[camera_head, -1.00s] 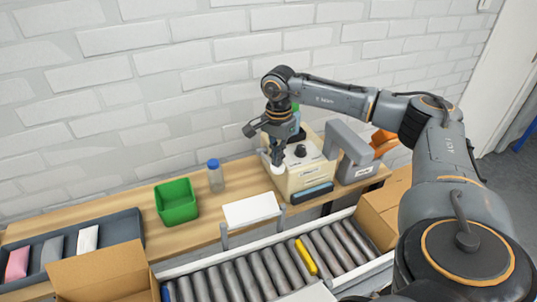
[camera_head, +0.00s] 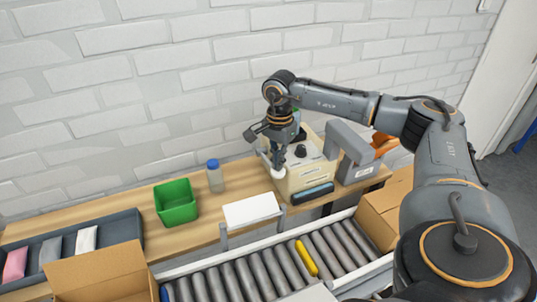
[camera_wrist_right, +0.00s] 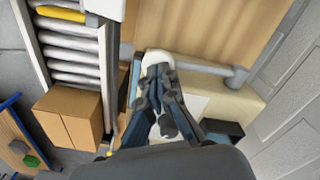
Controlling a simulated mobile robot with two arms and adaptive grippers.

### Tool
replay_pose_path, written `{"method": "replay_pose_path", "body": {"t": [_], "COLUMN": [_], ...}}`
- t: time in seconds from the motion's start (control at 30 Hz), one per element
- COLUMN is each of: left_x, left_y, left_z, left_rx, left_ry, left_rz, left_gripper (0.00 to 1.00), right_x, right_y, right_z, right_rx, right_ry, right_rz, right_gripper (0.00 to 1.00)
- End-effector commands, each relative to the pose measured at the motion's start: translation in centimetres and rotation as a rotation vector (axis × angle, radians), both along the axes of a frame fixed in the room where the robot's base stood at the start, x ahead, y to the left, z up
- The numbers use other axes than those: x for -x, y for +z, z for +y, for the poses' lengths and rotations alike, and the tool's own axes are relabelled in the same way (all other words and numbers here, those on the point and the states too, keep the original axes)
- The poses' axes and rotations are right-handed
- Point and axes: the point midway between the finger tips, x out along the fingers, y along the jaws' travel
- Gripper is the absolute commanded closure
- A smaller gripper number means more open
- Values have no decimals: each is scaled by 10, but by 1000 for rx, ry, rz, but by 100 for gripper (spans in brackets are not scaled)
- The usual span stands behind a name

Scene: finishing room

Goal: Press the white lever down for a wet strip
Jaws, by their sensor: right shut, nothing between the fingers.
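The white lever's rounded end (camera_head: 278,173) shows at the front left of a cream dispenser (camera_head: 311,181) on the wooden bench. In the right wrist view the white end (camera_wrist_right: 158,57) lies at my fingertips, and a grey bar (camera_wrist_right: 210,69) runs from it to a pivot at the right. My right gripper (camera_head: 278,162) points down, shut and empty, directly over the white end. The fingertips (camera_wrist_right: 156,72) seem to touch it, and they hide part of it. My left gripper is not in view.
A grey machine (camera_head: 350,155) stands right of the dispenser. A green bin (camera_head: 176,202), a blue-capped bottle (camera_head: 215,178) and a white panel (camera_head: 251,210) are to the left. A roller conveyor (camera_head: 255,278) and cardboard boxes (camera_head: 383,211) are in front. A brick wall is behind.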

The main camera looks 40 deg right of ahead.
Motion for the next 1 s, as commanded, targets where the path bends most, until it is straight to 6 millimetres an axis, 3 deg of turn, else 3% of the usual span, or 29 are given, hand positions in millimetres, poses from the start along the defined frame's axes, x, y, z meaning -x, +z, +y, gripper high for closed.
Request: {"method": "replay_pose_path", "body": {"t": [1.0], "left_x": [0], "left_y": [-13], "left_z": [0], "left_rx": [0], "left_ry": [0], "left_rz": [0], "left_gripper": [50], "right_x": [7], "right_y": [-19], "right_z": [2], "right_rx": [-1], "right_ry": [0], "right_rz": [1], "right_gripper": [100]}}
